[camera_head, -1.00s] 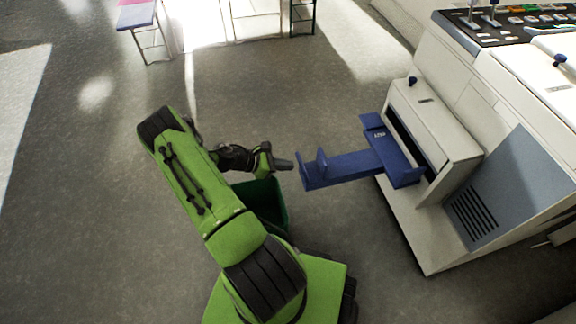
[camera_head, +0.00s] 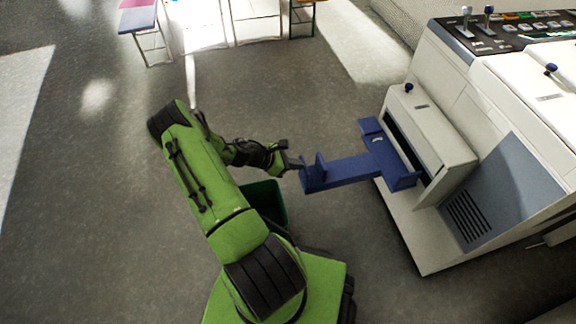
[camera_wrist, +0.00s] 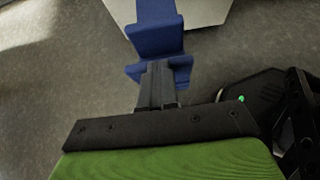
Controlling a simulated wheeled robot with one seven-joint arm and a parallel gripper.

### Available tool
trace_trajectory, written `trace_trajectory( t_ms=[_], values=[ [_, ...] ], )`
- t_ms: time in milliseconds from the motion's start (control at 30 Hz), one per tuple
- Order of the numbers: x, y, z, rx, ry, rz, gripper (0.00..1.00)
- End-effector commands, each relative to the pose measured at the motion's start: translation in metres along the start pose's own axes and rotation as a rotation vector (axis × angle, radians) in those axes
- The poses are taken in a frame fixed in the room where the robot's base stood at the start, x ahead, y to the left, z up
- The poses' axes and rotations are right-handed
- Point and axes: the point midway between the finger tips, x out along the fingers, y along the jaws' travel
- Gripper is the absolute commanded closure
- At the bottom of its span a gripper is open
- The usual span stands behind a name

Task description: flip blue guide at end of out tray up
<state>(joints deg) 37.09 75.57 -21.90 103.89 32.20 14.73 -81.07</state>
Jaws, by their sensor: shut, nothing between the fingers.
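The blue out tray (camera_head: 345,170) sticks out to the left from the white machine (camera_head: 432,130). At its left end stands the blue guide (camera_head: 320,165), a short upright piece. My gripper (camera_head: 299,164) is at this left end, its fingertips at or very close to the guide. In the wrist view my gripper (camera_wrist: 159,72) points at the blue end piece (camera_wrist: 182,68), with the fingers together and nothing held. The fingertips overlap the lower blue edge there; I cannot tell whether they touch it. The tray (camera_wrist: 157,30) runs away towards the top.
A dark green bin (camera_head: 265,200) stands on the floor beside my base, below my forearm. Small tables (camera_head: 138,18) stand at the back. The grey floor left of the machine is mostly free.

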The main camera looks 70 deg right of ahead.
Motion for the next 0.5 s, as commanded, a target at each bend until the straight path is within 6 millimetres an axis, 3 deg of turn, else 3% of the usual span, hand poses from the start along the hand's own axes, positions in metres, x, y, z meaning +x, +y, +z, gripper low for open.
trace_trajectory(
  t_ms=[233,500],
  values=[
    [0.000,0.000,0.000,0.000,0.001,0.000,1.00],
    [-0.009,0.000,0.013,0.001,-0.001,0.000,1.00]
  ],
)
